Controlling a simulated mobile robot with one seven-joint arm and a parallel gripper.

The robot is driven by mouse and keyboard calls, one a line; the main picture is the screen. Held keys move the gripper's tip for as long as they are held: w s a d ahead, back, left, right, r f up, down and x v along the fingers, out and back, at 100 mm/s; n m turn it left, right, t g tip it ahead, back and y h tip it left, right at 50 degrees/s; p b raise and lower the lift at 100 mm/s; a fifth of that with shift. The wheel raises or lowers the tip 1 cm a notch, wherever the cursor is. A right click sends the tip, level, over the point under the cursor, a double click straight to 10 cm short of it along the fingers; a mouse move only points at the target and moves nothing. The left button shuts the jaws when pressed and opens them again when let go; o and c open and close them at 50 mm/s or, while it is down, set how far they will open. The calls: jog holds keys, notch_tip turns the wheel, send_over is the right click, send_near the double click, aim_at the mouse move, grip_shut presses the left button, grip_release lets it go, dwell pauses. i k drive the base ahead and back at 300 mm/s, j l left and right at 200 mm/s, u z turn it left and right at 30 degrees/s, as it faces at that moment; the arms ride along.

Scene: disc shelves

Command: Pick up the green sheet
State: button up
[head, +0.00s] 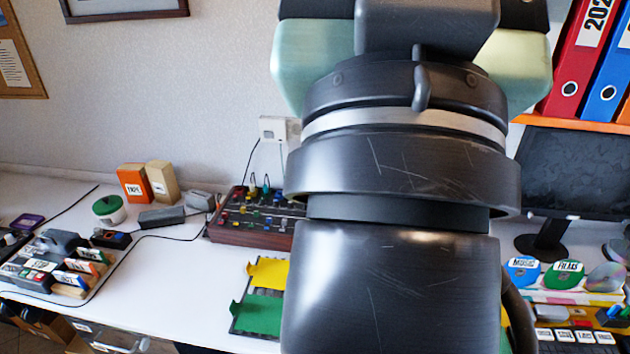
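The green sheet (258,314) lies at the front of the white desk, on or in a dark, flat holder just left of my arm. A yellow sheet (268,272) lies right behind it. My arm covers the right part of both sheets. My gripper (425,30) is raised at the top of the picture, well above the desk and apart from the sheet. It is seen from behind; its fingertips are hidden or out of frame, so I cannot tell whether it is open.
A mixer (255,218) with coloured knobs stands behind the sheets. Labelled discs (523,271), a monitor (560,170) and binders (566,80) are at right. Boxes (134,182) and a green-lidded pot (109,208) stand at left. The desk (180,285) is clear left of the sheets.

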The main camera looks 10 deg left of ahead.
aim_at(258, 314)
jog(key=z, duration=0.2)
jog(key=i+j+z, duration=0.2)
jog(key=j+z, duration=0.3)
jog(key=j, duration=0.6)
jog(key=j+z, duration=0.5)
jog(key=j, duration=1.6)
